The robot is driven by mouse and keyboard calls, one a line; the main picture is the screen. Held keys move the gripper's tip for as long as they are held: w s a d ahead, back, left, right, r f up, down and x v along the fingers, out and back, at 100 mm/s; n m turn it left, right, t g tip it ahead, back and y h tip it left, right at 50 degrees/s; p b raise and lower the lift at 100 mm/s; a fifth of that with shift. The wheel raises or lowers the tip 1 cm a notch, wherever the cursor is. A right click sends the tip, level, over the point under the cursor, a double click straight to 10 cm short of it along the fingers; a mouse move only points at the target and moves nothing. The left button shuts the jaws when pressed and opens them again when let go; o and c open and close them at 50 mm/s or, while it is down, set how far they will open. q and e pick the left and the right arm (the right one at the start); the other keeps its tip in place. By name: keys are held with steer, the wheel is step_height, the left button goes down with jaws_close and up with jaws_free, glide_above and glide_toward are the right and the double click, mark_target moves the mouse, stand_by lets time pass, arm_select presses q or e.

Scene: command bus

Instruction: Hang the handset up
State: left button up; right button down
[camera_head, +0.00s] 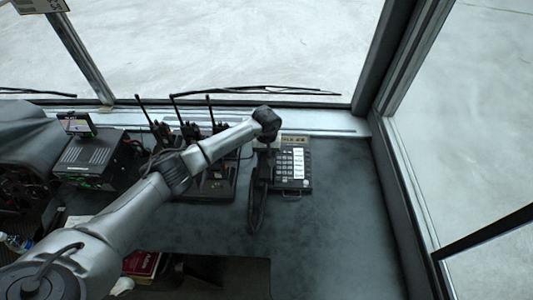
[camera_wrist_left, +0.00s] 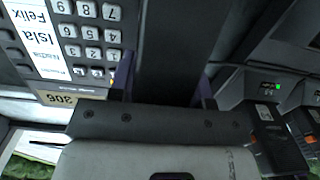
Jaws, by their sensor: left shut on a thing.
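The black handset (camera_head: 257,207) lies lengthwise along the left side of the desk phone, its near end reaching past the phone's front edge. The desk phone (camera_head: 291,167) has a grey keypad and white labels; its keypad (camera_wrist_left: 90,35) also shows at upper left in the left wrist view. My left gripper (camera_wrist_left: 163,88) is shut on the dark handset (camera_wrist_left: 168,45), with a finger on each side of it. In the head view my left wrist hangs over the handset's far end. Whether the handset touches its cradle is hidden. My right gripper is not in view.
Several handheld radios with antennas (camera_head: 190,131) stand in a charger (camera_head: 218,188) left of the phone, close to my arm. A black box (camera_head: 92,160) with a small screen is further left. The dashboard right of the phone (camera_head: 345,190) is clear up to the window frame.

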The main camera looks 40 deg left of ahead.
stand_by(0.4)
arm_select(q)
steer(key=o, duration=1.2)
